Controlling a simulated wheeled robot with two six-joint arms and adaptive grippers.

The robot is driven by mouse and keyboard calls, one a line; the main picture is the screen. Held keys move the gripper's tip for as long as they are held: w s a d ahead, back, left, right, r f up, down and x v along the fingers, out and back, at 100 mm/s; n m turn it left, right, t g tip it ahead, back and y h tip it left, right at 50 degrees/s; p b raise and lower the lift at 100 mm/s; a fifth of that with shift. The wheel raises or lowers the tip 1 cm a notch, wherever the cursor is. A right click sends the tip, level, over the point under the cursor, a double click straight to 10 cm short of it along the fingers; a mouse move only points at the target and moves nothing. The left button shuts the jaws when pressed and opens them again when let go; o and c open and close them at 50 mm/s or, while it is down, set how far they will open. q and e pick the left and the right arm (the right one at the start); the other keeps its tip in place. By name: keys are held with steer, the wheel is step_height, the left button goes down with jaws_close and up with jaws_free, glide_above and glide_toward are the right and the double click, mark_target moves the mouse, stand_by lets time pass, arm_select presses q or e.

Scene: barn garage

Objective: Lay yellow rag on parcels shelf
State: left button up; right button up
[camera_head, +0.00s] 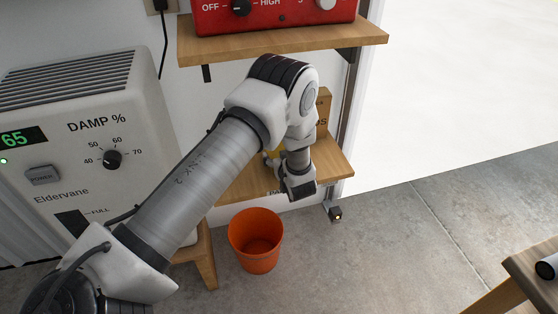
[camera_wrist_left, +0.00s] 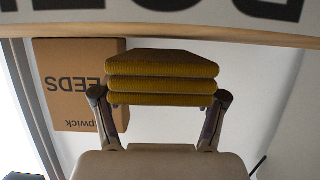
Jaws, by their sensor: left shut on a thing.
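The yellow rag (camera_wrist_left: 162,72) is a folded, ribbed stack held between the two fingers of my left gripper (camera_wrist_left: 160,103) in the left wrist view, which appears upside down. Only a small bit of the rag (camera_head: 273,152) shows in the head view, behind my wrist. The parcels shelf (camera_head: 335,163) is the lower wooden shelf; my left forearm and wrist cover much of it. Its pale edge (camera_wrist_left: 240,38) crosses the top of the wrist view. The rag appears just over the shelf; I cannot tell whether it touches. My right gripper is not in view.
A cardboard box marked with seeds lettering (camera_wrist_left: 75,85) stands on the shelf, partly hidden in the head view (camera_head: 323,105). A wooden shelf above (camera_head: 300,40) holds a red device (camera_head: 275,15). A dehumidifier (camera_head: 80,130) is left; an orange bucket (camera_head: 255,240) stands below.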

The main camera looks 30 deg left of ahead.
arm_select(q)
steer(key=shift+f, duration=0.65)
steer(key=shift+r, duration=0.1)
steer(key=o, duration=1.1)
steer(key=shift+c, duration=0.2)
